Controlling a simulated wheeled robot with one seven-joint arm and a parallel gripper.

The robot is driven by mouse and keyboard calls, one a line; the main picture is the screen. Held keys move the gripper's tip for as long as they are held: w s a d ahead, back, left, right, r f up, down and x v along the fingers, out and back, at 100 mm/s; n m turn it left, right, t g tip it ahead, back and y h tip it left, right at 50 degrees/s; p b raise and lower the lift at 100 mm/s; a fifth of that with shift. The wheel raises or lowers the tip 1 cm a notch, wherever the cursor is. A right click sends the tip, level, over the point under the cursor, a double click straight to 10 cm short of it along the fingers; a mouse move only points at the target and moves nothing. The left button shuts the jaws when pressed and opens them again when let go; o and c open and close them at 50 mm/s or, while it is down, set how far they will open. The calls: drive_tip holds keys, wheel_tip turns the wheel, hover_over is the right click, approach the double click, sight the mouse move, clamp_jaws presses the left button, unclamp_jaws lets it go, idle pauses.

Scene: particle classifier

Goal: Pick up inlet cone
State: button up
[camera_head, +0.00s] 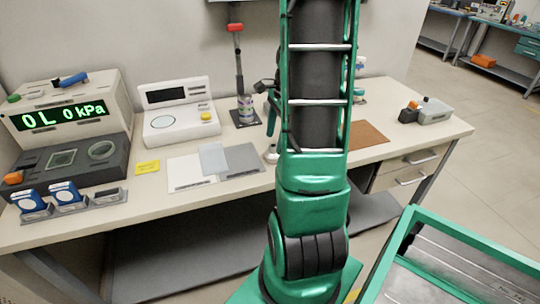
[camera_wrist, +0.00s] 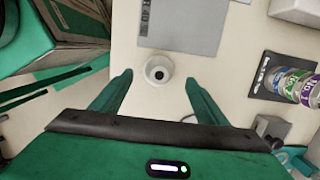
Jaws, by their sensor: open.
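My gripper (camera_wrist: 158,80) is open, with one green finger on each side of the cone and clear gaps to both. The fingers do not touch it. I cannot tell how high they are above the bench. In the head view a small pale piece, likely the same cone (camera_head: 271,154), shows at the left edge of my arm.
A grey sheet (camera_wrist: 180,25) lies by the cone. A stand with stacked rings (camera_wrist: 298,88) is at the right in the wrist view. The head view shows a scale (camera_head: 178,112), a pressure-display unit (camera_head: 65,115), a brown mat (camera_head: 367,134) and a small device (camera_head: 430,110).

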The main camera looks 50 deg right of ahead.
sight(273, 145)
drive_tip(key=f, duration=0.3)
drive_tip(key=a+f, duration=0.1)
drive_tip(key=f, duration=0.1)
drive_tip(key=shift+w, duration=0.2)
drive_tip(key=shift+d, duration=0.1)
drive_tip(key=c, duration=1.3)
